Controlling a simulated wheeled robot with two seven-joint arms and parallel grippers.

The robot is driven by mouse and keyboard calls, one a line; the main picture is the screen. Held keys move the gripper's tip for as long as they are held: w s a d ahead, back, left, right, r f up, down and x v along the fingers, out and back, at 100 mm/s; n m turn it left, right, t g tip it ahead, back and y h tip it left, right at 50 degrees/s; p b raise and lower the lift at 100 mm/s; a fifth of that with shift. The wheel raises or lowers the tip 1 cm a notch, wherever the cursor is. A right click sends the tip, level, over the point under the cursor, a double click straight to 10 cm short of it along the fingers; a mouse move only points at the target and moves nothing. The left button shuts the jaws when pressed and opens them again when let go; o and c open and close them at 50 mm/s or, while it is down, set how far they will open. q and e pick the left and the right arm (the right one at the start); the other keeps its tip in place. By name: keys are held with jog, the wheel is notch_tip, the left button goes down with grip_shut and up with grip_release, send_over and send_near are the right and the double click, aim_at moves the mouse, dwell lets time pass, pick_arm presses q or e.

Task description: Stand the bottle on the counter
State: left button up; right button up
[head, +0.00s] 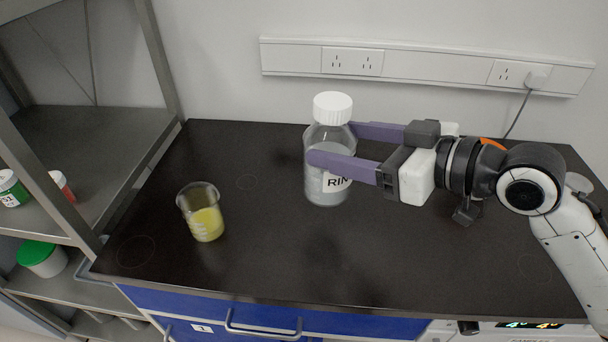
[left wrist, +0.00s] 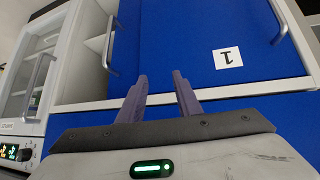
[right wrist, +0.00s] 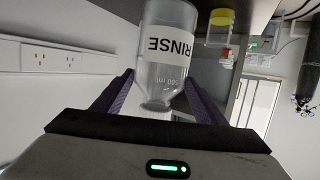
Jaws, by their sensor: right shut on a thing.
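In the right wrist view the bottle (right wrist: 165,75) shows upside down with a "RINSE" label. I cannot tell whether its base touches the counter. My left gripper (left wrist: 160,80) is open and empty in the left wrist view, facing the blue cabinet front.
A beaker of yellow liquid (head: 206,222) stands on the counter to the left of the bottle. A metal shelf (head: 90,150) with small jars stands at the left. A socket rail (head: 430,68) runs along the back wall. The front middle counter is clear.

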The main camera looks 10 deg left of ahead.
aim_at(346, 192)
jog(key=f, duration=0.4)
jog(key=shift+s+f, duration=0.1)
jog(key=shift+s, duration=0.2)
jog(key=shift+w+f, duration=0.1)
jog(key=shift+f, duration=2.15)
jog(key=shift+f+b, duration=0.15)
jog(key=shift+b, duration=0.15)
jog(key=o, duration=1.7)
jog(key=shift+f, duration=0.15)
